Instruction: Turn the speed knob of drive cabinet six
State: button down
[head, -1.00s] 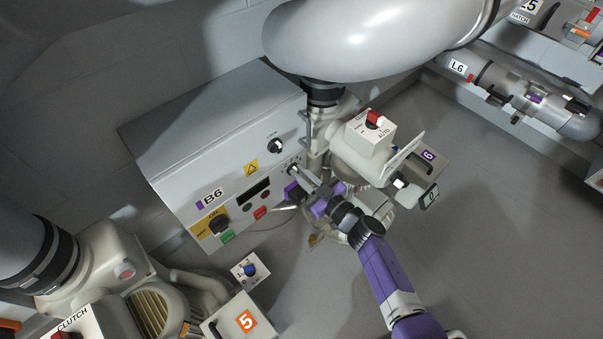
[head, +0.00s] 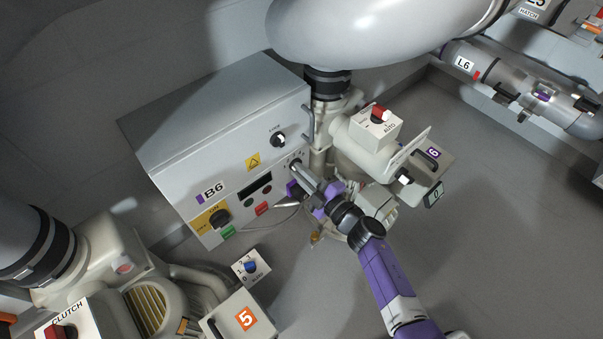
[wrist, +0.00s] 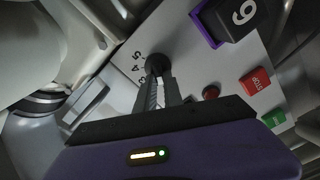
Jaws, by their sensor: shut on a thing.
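My gripper (wrist: 160,84) is shut on the knob, one finger on each side. In the head view my gripper (head: 298,174) reaches the panel's right edge from the lower right, and its fingers mostly hide the knob. The knob's pointer cannot be made out.
The panel also has a lock knob (head: 278,139), a dark display (head: 254,188), a red button (head: 262,209), a green button (head: 228,231) and an on/off switch (head: 219,218). Blower six's white box (head: 376,128) stands close on the right. Blower five's box (head: 240,318) is below. Grey floor is clear at right.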

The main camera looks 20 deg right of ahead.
jog(key=shift+s+f+n, duration=0.1)
jog(key=shift+f+n, duration=0.1)
jog(key=shift+n, duration=0.7)
jog(key=shift+a+b, duration=0.1)
jog(key=shift+b, duration=0.2)
jog(key=c, duration=1.5)
grip_release()
jog(key=shift+o, duration=0.2)
jog(key=p+v, duration=0.3)
jog(key=v, duration=0.4)
jog(key=shift+s, duration=0.35)
